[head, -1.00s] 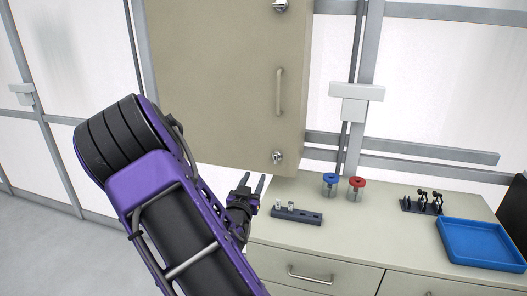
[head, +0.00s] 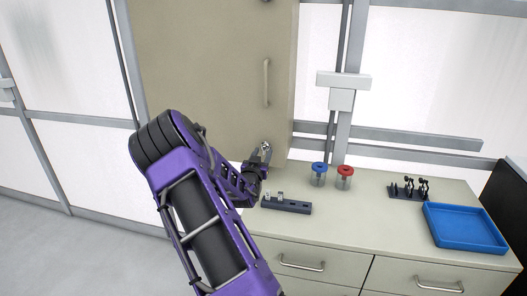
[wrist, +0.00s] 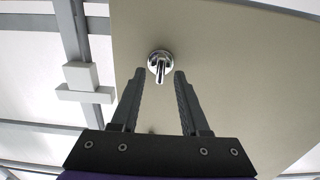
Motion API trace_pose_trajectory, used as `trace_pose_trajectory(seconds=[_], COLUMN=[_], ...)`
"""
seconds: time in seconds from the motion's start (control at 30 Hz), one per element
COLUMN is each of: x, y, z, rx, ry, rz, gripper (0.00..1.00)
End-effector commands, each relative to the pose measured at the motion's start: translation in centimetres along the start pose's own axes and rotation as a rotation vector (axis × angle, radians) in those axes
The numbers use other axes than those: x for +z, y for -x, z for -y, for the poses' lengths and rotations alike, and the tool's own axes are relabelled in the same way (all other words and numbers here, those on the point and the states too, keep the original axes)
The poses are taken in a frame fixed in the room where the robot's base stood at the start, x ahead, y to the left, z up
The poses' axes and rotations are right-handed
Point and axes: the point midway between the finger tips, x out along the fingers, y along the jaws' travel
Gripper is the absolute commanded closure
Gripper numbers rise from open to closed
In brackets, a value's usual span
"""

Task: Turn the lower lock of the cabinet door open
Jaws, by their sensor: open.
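The cabinet door (head: 205,70) is a beige panel above the counter, with a vertical bar handle (head: 266,83). The lower lock (wrist: 160,63) is a shiny chrome knob with a short lever pointing down in the wrist view. In the head view the lower lock (head: 266,146) is partly hidden by my gripper. My gripper (head: 264,153) is at the door's lower edge. In the wrist view my gripper (wrist: 158,78) is open, with one finger on each side of the lever's lower end. I see no clear contact with the lever.
On the counter (head: 350,215) below stand a dark block with slots (head: 287,205), a blue-topped jar (head: 319,175), a red-topped jar (head: 345,178), a small black rack (head: 408,189) and a blue tray (head: 465,228). Drawers with handles are under it.

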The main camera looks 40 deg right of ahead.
Motion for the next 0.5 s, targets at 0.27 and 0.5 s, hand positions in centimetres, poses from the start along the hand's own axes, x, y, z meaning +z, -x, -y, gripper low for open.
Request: trace_pose_trajectory(seconds=[0.27,0.5], x=[0.0,0.0], y=[-1.9,-1.9], z=[0.0,0.0], rx=[-0.001,-0.001], ry=[0.0,0.0], rz=[0.0,0.0], gripper=[0.55,0.55])
